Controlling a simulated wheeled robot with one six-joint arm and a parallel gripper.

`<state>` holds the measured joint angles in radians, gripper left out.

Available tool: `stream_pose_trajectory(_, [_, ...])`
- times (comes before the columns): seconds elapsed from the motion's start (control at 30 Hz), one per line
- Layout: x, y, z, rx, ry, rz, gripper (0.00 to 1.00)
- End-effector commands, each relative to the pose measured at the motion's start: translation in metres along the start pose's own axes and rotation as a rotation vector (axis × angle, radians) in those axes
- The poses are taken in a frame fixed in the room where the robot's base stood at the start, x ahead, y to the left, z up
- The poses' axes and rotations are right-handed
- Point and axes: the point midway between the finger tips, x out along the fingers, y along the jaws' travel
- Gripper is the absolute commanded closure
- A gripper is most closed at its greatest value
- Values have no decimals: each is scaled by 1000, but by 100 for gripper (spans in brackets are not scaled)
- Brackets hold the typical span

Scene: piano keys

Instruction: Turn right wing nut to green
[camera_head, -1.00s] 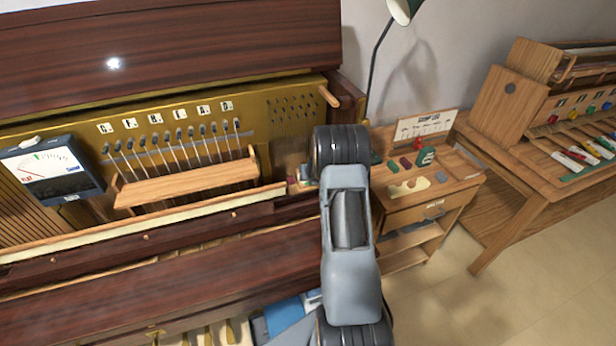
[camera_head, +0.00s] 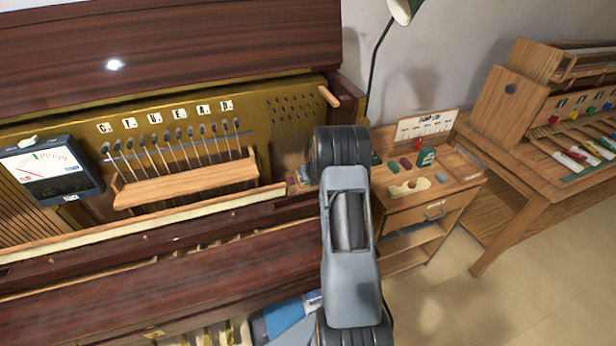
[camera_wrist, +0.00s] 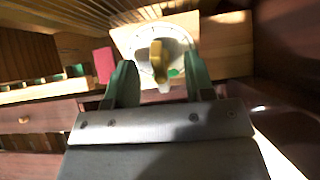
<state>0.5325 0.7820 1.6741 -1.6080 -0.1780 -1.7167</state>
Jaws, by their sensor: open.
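In the wrist view a yellow wing nut (camera_wrist: 157,58) stands on a round white dial (camera_wrist: 180,46) fixed to a pale wooden plate (camera_wrist: 126,38). Its wing appears close to upright in the picture. A green mark (camera_wrist: 174,72) shows on the dial to the lower right of the nut. My gripper (camera_wrist: 160,80) is open, with one green finger on each side of the nut. Gaps show between the nut and both fingers, so no contact is visible. In the head view my arm hides the gripper and the wing nut.
A red block (camera_wrist: 103,64) stands left of the dial in the wrist view. In the head view the piano has a wooden rail (camera_head: 186,184) and a meter (camera_head: 50,170) on its left. A small cabinet (camera_head: 428,205) and a workbench (camera_head: 545,190) stand to the right.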

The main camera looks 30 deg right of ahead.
Motion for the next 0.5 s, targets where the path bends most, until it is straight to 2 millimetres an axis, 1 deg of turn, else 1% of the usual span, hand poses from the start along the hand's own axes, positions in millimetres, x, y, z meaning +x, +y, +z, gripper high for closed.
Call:
stream_pose_trajectory(0.37, [0, 0, 0, 0, 0, 0, 51])
stream_pose_trajectory(0.5, [-4, 0, 0, 1, -1, 0, 51])
